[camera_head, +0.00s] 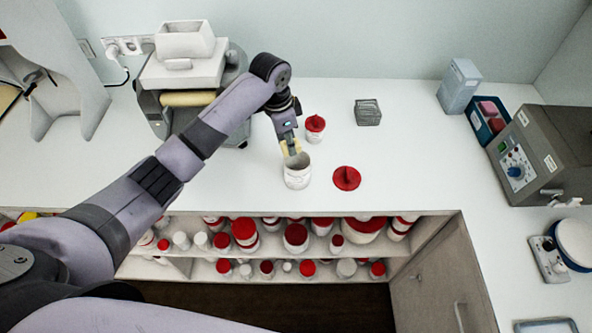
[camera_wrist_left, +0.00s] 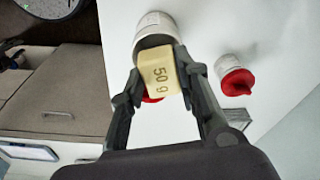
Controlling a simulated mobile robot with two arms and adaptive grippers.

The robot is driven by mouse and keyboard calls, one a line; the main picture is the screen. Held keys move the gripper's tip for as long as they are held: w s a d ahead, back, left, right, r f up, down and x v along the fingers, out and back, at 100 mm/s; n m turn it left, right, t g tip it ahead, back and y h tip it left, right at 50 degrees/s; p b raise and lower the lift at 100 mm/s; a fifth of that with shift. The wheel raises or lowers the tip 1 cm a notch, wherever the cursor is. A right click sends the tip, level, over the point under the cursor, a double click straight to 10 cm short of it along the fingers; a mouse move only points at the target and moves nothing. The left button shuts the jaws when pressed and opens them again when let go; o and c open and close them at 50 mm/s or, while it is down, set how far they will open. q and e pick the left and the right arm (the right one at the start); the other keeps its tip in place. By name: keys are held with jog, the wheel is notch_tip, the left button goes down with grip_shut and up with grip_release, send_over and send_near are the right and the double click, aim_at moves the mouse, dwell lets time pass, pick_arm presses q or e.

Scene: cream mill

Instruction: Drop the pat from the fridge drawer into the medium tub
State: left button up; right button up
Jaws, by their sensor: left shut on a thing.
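My left gripper (camera_head: 290,146) is shut on a pale yellow pat (camera_head: 291,150), just above the rim of an open white tub (camera_head: 297,177) on the counter. The pat also shows in the left wrist view (camera_wrist_left: 160,73), marked "50 g" and held between the two fingers (camera_wrist_left: 160,85). The tub (camera_wrist_left: 153,25) lies just beyond the pat there, its opening partly hidden by it. A red lid (camera_head: 346,178) lies on the counter right of the tub. A smaller tub with a red lid (camera_head: 315,128) stands behind. My right gripper is not in view.
A grey wire-like block (camera_head: 368,112) sits at the back of the counter. A machine with a roller (camera_head: 188,99) stands at left, a grey instrument box (camera_head: 540,150) at right. Shelves below hold several red-lidded tubs (camera_head: 295,236). The counter between the lid and the right-hand instruments is clear.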

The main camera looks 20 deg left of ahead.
pick_arm(q)
jog(key=o, duration=1.2)
jog(key=shift+o, duration=0.2)
notch_tip(320, 180, up, 12)
jog(key=s+a, duration=0.1)
jog(key=shift+a, duration=0.25)
jog(key=shift+f, duration=0.1)
